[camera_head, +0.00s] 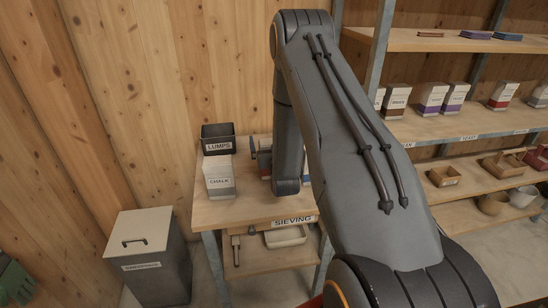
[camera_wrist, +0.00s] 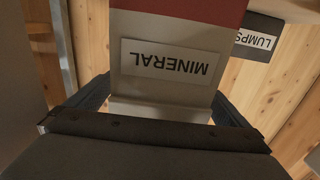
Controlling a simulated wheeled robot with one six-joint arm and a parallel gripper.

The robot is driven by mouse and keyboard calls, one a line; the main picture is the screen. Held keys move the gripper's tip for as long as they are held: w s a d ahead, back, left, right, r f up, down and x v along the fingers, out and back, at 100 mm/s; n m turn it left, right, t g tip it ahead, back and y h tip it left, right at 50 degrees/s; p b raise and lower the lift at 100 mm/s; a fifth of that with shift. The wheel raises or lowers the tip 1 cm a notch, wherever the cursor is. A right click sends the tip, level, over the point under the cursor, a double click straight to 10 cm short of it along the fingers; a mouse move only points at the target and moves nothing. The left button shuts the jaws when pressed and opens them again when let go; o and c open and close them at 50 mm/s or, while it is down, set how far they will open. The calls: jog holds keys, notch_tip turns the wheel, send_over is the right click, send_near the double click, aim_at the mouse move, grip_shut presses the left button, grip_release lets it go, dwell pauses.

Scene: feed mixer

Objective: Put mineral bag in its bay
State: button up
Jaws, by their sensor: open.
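The mineral bag (camera_wrist: 180,85) fills the middle of the wrist view. It is pale grey with a red band and a white MINERAL label, which appears upside down. My gripper (camera_wrist: 157,100) is open, with one dark finger on each side of the bag. I cannot tell whether the fingers touch it. In the head view my arm hides most of the gripper and bag, above the sieving table (camera_head: 245,212). The shelf rack (camera_head: 455,124) stands at the right with labelled bays. I cannot read a mineral label there, and my arm covers part of it.
A chalk bag (camera_head: 219,182) and a dark LUMPS bin (camera_head: 217,146) stand close by on the table's left side. A grey lidded bin (camera_head: 155,270) stands on the floor at left. Several bags and small boxes occupy the rack's shelves. A wooden wall (camera_head: 160,80) is behind.

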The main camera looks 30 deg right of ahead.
jog(key=c, duration=2)
jog(key=shift+c, duration=0.9)
jog(key=shift+r, duration=0.15)
